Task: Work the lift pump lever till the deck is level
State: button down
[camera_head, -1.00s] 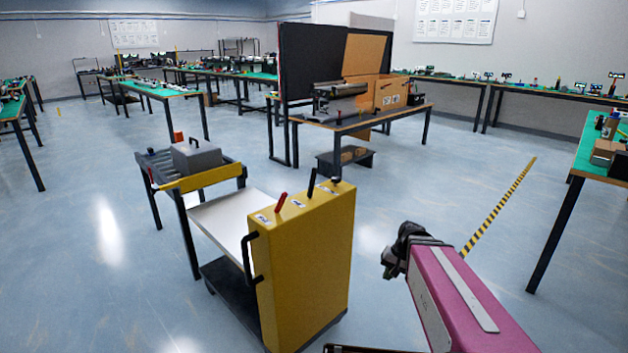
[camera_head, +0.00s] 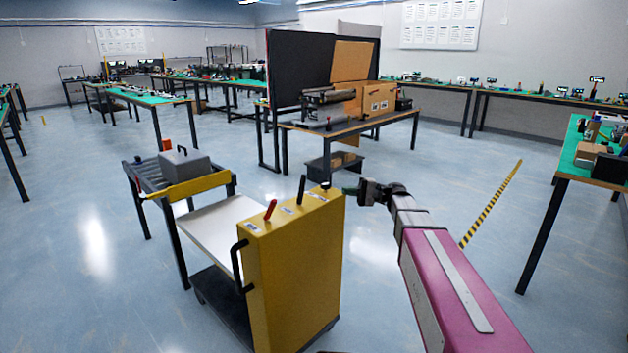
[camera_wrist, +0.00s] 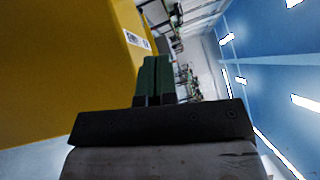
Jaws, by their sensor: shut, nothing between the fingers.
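The yellow lift cart (camera_head: 290,265) stands in the middle of the head view, with its pale deck (camera_head: 212,229) behind its housing. On the housing top are a red-handled lever (camera_head: 270,209), a black upright lever (camera_head: 301,188) and a short dark knob (camera_head: 325,185). Which one is the pump lever I cannot tell. My gripper (camera_head: 352,190) is shut and empty, just right of the housing top, apart from the levers. In the wrist view its green fingers (camera_wrist: 155,78) are together, beside the yellow housing (camera_wrist: 85,65) with a white label; no lever shows there.
A roller conveyor (camera_head: 150,178) carries a grey box (camera_head: 184,165) beyond the deck, with a yellow bar (camera_head: 195,186) across its near end. A wooden-topped table (camera_head: 350,126) stands behind the cart. A green bench (camera_head: 590,170) is at right. Floor right of the cart is open.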

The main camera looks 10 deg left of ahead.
aim_at(302, 190)
jog(key=r, duration=0.1)
jog(key=w+r+y, duration=0.1)
jog(key=shift+w+d+r+g, duration=0.1)
jog(key=shift+d+r+g, duration=0.05)
jog(key=shift+r+g, duration=0.2)
jog(key=x, duration=1)
jog(key=shift+s+a+r, duration=0.2)
jog(key=shift+s+a, duration=0.15)
jog(key=shift+s, duration=0.1)
jog(key=shift+s+a+r, duration=0.15)
jog(key=shift+s+a, duration=0.15)
jog(key=shift+s, duration=0.2)
jog(key=shift+s+a+r, duration=0.2)
jog(key=shift+s+a, duration=0.35)
jog(key=shift+n, duration=0.3)
